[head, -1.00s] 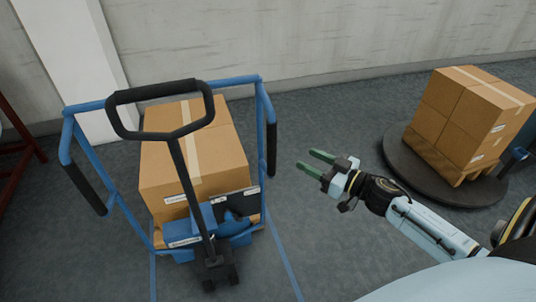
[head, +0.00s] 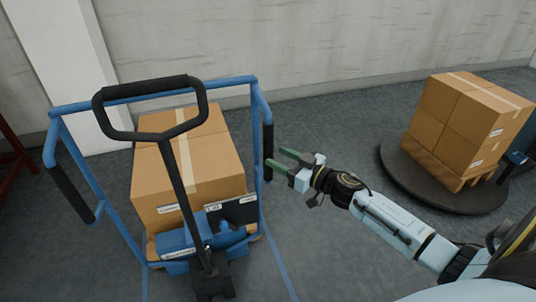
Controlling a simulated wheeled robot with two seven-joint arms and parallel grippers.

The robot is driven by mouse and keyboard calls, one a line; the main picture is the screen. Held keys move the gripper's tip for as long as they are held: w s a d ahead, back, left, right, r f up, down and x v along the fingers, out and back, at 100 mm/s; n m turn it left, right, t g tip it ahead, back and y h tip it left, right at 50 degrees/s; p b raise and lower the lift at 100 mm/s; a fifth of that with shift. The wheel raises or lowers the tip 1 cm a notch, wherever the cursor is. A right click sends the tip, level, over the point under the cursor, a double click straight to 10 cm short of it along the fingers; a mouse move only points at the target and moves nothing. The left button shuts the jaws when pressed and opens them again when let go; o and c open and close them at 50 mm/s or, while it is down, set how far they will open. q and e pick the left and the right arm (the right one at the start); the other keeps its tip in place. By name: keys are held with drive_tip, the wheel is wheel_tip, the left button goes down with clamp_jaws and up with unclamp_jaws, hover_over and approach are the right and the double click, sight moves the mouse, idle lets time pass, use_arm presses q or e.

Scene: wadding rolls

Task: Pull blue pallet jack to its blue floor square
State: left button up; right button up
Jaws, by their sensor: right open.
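The blue pallet jack (head: 182,240) stands at the left of the head view, its black looped handle (head: 151,88) upright and nearest me. A blue frame (head: 110,240) with black grips rises around it, and brown cartons (head: 215,163) sit on it. Blue floor lines (head: 281,268) run beside its lower end; whether they form the blue floor square cannot be told. My right gripper (head: 285,162) is open and empty, its green fingers pointing left close to the frame's right black grip in the picture; contact cannot be told. My left gripper is out of view.
At the right, stacked cartons (head: 467,122) on a pallet stand on a round dark turntable (head: 402,178). A red metal frame (head: 14,158) is at the left edge. A concrete wall (head: 330,45) closes the back.

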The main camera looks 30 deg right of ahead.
sight(268, 152)
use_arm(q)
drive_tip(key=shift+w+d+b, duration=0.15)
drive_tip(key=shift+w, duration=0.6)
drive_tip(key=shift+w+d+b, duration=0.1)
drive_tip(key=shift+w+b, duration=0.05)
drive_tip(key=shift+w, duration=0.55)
use_arm(e)
drive_tip(key=shift+x, duration=2.4)
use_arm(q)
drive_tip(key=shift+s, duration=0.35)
use_arm(e)
clamp_jaws()
